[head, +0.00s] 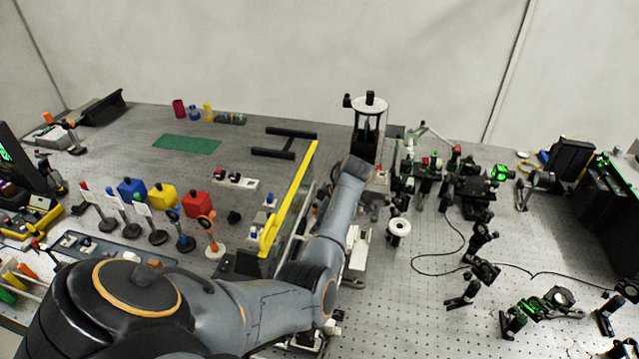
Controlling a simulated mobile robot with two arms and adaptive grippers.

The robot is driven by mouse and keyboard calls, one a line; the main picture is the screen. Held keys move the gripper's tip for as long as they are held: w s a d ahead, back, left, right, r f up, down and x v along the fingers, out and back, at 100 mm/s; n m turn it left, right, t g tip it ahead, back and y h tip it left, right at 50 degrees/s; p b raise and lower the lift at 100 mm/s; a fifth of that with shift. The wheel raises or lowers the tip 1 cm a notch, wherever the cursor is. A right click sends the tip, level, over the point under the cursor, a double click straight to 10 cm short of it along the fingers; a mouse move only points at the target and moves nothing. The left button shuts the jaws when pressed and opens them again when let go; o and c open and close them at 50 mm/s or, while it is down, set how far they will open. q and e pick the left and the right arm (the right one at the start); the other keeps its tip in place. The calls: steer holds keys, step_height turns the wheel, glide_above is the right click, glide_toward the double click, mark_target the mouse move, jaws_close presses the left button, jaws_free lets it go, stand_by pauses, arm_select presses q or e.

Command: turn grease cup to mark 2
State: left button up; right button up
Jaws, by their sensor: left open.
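My left arm comes in from the lower left and reaches to the middle of the bench. My left gripper (374,208) is at its far end, small and partly hidden by the wrist; it is open. A white round part with a dark centre (398,228) is just right of the gripper, with no visible contact. A dark upright stand (368,128) with a white round top and black knobs rises behind the wrist. I cannot tell which part is the grease cup, and no mark 2 is readable. My right gripper is out of view.
A yellow-topped clear panel (288,205) stands close to the left of my forearm. Optics on posts (450,170) crowd the area to the right. Colored blocks and round holders (163,197) stand at left. Bare perforated bench (400,310) lies at the front right.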

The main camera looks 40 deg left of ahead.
arm_select(q)
steer(key=shift+a+f, duration=0.15)
steer(key=shift+f, duration=0.25)
jaws_close()
steer(key=shift+s+m, duration=0.1)
steer(key=shift+m, duration=0.2)
steer(key=m+t, duration=0.1)
steer(key=m, duration=0.1)
steer(key=m+t, duration=0.1)
steer(key=m, duration=0.3)
steer(key=shift+s+t, duration=0.3)
steer(key=shift+t, duration=0.1)
steer(key=m, duration=0.2)
steer(key=m+t, duration=0.1)
steer(key=m, duration=0.1)
steer(key=shift+s+a+h, duration=0.1)
steer(key=shift+s+h, duration=0.1)
steer(key=shift+h, duration=0.1)
steer(key=shift+r+m+t+h, duration=0.1)
steer(key=shift+m+t+h, duration=0.4)
steer(key=shift+m, duration=1.1)
